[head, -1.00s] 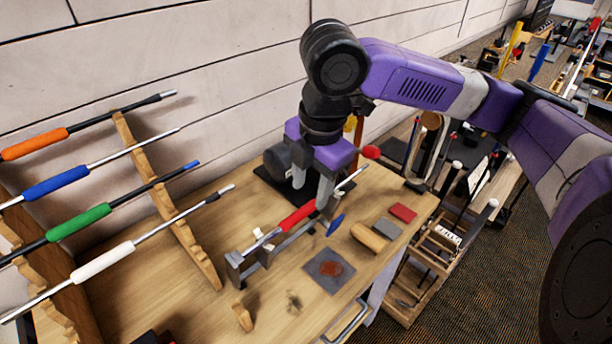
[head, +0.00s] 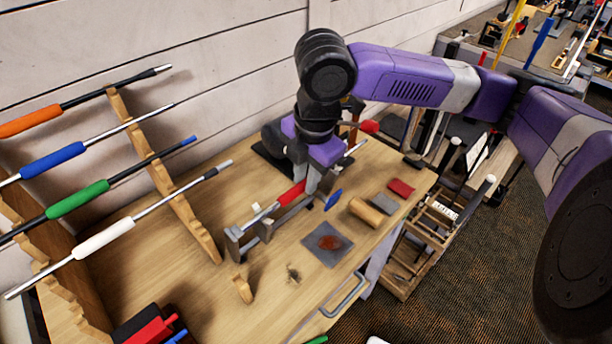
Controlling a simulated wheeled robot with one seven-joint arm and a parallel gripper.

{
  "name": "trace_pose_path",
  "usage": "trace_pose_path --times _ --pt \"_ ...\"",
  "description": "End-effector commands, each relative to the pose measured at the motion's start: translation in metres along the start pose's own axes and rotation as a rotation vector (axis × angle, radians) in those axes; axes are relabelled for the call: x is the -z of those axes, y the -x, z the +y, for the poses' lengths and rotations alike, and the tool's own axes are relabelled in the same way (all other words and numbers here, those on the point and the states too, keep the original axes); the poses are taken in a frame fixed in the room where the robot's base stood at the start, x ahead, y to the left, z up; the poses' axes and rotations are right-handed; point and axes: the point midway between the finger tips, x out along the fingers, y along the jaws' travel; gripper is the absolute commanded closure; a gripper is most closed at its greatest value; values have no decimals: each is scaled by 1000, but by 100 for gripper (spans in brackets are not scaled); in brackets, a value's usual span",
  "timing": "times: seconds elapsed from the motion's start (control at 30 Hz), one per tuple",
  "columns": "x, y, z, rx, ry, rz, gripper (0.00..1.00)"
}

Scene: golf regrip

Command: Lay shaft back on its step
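A shaft with a red grip (head: 291,194) lies in a grey cradle (head: 234,243) on the wooden bench, its bare end running up to the right. My gripper (head: 312,182) points down over the shaft, just right of the red grip. Its fingers overlap the shaft, and I cannot tell whether they are closed on it. A stepped wooden rack (head: 183,205) at left holds shafts with orange (head: 30,121), blue (head: 54,160), green (head: 77,199) and white (head: 103,240) grips on separate steps.
On the bench are a grey pad (head: 325,250) with a reddish patch, a wooden block (head: 366,211), grey and red blocks (head: 401,188), and a small wooden piece (head: 243,290). Red and black items (head: 150,328) sit at the front left. The wall stands close behind the rack.

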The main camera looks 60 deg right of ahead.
Motion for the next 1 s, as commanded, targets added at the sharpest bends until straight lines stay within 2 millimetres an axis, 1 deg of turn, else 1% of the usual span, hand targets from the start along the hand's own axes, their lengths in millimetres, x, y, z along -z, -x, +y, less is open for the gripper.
trace_pose_path --times 0.27,1.0 --pt "0 0 0 0 0 0 100" --pt "-10 0 0 0 -1 0 100"
